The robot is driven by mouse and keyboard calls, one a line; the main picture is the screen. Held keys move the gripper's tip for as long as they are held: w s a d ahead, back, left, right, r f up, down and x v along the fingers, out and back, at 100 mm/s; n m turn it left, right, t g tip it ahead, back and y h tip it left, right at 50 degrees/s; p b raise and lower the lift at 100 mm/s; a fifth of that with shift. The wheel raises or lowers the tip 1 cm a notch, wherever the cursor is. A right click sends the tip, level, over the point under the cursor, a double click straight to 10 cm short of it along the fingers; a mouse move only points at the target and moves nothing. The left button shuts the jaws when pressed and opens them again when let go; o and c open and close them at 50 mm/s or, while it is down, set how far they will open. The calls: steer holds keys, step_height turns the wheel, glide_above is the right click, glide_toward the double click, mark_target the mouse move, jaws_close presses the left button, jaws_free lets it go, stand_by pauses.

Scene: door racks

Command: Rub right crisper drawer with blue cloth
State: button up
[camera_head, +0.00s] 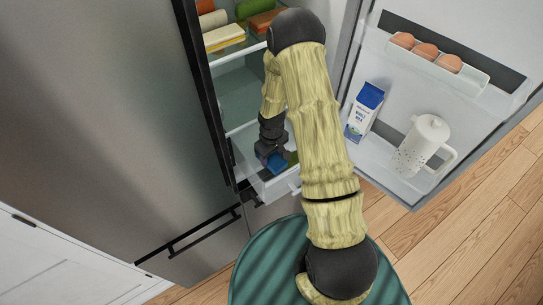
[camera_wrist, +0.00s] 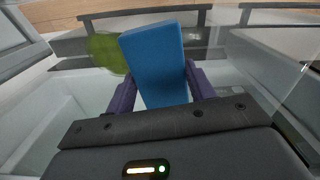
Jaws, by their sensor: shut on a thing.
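My gripper (camera_wrist: 160,88) is shut on the blue cloth (camera_wrist: 156,52), which stands up like a flat folded block between its two purple fingers. In the head view the gripper (camera_head: 271,150) reaches down into the fridge and is over the clear crisper drawer (camera_head: 283,186), which is pulled out. The blue cloth (camera_head: 275,163) shows low at the gripper's tip, inside the drawer's outline. I cannot tell whether the cloth touches the drawer. My arm hides part of the drawer, and a second drawer cannot be made out.
A green item (camera_wrist: 104,52) lies beyond the cloth at its left. The open fridge door at right holds eggs (camera_head: 426,52), a milk carton (camera_head: 365,111) and a white pitcher (camera_head: 424,145). Food packs (camera_head: 224,38) fill an upper shelf. A closed steel door (camera_head: 110,120) borders the left.

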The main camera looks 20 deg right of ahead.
steer(key=shift+f+b, duration=2.05)
steer(key=shift+f, duration=0.9)
steer(key=shift+f, duration=0.25)
steer(key=shift+w+d+r, duration=0.1)
steer(key=shift+w+d, duration=0.2)
steer(key=shift+d, duration=0.55)
steer(key=shift+w+d, duration=0.25)
steer(key=shift+d, duration=0.6)
steer(key=shift+w+d, duration=0.25)
steer(key=shift+d, duration=0.65)
steer(key=shift+w+d, duration=0.25)
steer(key=shift+d, duration=0.65)
